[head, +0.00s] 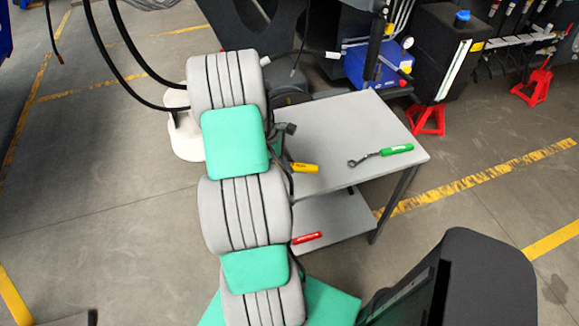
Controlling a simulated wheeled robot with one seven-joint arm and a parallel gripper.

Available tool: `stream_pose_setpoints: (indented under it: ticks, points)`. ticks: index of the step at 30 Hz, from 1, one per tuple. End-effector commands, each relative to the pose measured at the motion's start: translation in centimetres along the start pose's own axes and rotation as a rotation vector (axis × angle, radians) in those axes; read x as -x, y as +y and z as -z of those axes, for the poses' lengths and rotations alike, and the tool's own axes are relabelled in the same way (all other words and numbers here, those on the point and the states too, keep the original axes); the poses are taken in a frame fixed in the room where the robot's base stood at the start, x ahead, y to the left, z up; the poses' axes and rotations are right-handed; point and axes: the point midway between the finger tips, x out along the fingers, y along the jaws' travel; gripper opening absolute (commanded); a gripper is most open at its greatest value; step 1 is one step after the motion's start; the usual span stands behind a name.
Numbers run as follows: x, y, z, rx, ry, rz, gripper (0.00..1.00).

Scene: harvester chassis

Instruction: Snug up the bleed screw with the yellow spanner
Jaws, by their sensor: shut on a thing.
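The yellow spanner (304,168) shows only by its yellow handle, over the left part of the grey table top; its other end is hidden behind my arm. My gripper (286,160) is mostly hidden behind my own arm links, with dark parts showing at the near end of the yellow handle. It is shut on the yellow spanner. I cannot tell whether the spanner touches the table. I cannot make out the bleed screw.
The table (345,118) also bears a green-handled spanner (382,154) at its right. A red-handled tool (307,238) lies on the lower shelf (345,222). A blue box (378,64), a black tank (437,55) and red stands (427,119) stand behind. Floor at left is mostly clear.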

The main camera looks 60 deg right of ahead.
Motion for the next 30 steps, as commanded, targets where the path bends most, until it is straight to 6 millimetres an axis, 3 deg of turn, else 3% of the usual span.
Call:
stream_pose_setpoints:
  ticks: [23,30]
  points:
    - [0.2,0.1,-0.1,-0.001,0.0,-0.002,0.0]
    - [2.7,0.2,-1.1,-0.003,0.001,-0.007,0.0]
